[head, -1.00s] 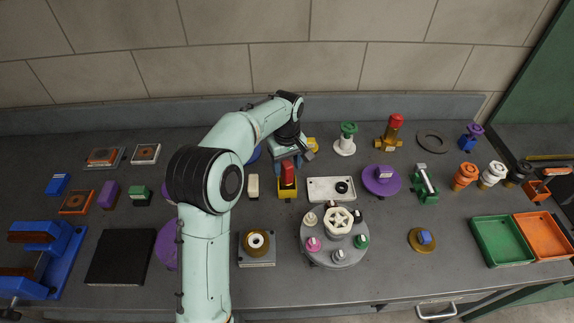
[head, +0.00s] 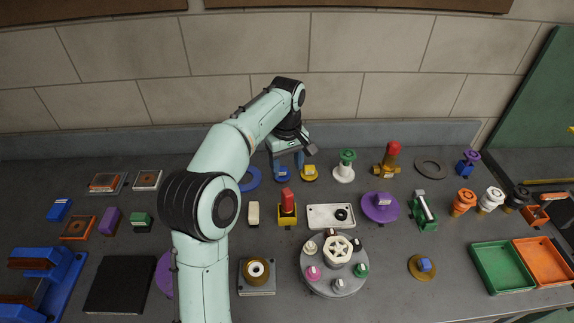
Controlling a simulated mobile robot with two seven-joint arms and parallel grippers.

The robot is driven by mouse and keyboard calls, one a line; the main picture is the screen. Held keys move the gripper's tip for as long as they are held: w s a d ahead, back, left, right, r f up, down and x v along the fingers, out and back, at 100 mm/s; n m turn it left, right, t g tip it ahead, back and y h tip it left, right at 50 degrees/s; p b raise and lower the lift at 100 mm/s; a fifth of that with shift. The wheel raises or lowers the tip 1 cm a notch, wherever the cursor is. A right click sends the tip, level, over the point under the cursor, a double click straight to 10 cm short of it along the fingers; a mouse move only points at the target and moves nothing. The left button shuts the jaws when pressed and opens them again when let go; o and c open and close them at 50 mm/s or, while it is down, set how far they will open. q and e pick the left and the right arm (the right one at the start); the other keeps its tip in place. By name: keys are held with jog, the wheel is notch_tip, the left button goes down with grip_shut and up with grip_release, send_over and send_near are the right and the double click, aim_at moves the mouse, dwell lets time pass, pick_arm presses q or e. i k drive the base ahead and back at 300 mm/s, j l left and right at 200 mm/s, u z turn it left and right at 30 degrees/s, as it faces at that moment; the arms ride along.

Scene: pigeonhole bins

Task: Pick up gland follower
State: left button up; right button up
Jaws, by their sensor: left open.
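My left gripper (head: 287,161) is open and points down at the back of the bench. Its fingers are around or just above a small blue round piece with a light label (head: 282,174). I cannot tell whether they touch it. A similar yellow piece (head: 309,173) stands just right of the fingers. Nothing is marked as the gland follower, so I cannot tell which part it is. A white-and-green flanged part (head: 345,168) and a brass part with a red top (head: 388,160) stand further right. My right gripper is out of view.
A yellow block with a red top (head: 287,209) stands in front of the gripper. A blue ring (head: 249,180) lies to its left, partly behind my arm. A round grey carousel (head: 325,284) is nearer the front. Green (head: 478,254) and orange trays (head: 564,278) lie at right.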

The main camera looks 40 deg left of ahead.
aim_at(422, 268)
jog(key=k, duration=1.5)
